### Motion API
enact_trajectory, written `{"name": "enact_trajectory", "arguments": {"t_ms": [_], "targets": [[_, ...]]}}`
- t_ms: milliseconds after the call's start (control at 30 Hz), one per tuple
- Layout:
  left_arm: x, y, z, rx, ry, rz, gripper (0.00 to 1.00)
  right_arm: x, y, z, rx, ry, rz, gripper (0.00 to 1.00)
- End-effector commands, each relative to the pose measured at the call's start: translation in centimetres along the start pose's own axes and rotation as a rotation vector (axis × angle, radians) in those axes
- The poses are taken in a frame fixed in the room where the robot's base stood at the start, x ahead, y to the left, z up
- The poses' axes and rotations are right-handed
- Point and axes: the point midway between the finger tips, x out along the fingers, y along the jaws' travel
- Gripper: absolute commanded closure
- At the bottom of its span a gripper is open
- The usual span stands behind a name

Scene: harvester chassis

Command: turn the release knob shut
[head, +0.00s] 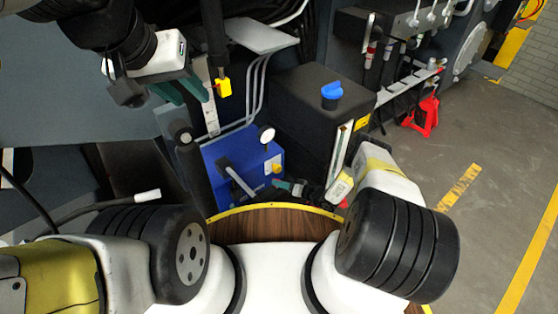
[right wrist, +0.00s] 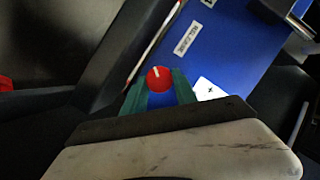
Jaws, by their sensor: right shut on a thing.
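The release knob (right wrist: 160,78) is red and round with a white mark pointing nearly straight up in the right wrist view. It sits on the blue box (right wrist: 232,42), which also shows in the head view (head: 220,155). My right gripper (right wrist: 160,92) is shut on the knob, with green fingers on either side of it. In the head view, my right gripper (head: 281,185) is at the blue box's right front, and I cannot make out the knob there. My left gripper (head: 188,91) is raised at the upper left, its green fingers apart and empty.
A black box with a blue cap (head: 332,92) stands behind and right of the blue box. Open floor lies right.

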Motion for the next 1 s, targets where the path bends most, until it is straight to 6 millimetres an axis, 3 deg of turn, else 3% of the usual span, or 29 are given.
{"name": "enact_trajectory", "arguments": {"t_ms": [400,433,500,533,867,1000], "targets": [[0.0,0.0,0.0,0.000,0.000,0.000,0.64,-0.1,0.1,0.0,0.007,0.001,-0.001,1.00],[0.0,0.0,0.0,0.000,0.000,0.000,0.64,-0.1,0.1,0.0,0.006,0.001,-0.001,0.60],[0.0,0.0,0.0,0.000,0.000,0.000,0.64,-0.1,0.1,0.0,0.006,0.001,-0.001,0.46],[0.0,0.0,0.0,0.000,0.000,0.000,0.64,-0.1,0.1,0.0,0.006,0.001,-0.001,0.44],[0.0,0.0,0.0,0.000,0.000,0.000,0.64,-0.2,0.1,0.0,0.006,0.001,-0.002,0.44],[0.0,0.0,0.0,0.000,0.000,0.000,0.64,-1.9,0.1,-0.1,0.006,0.002,0.000,0.44]]}}
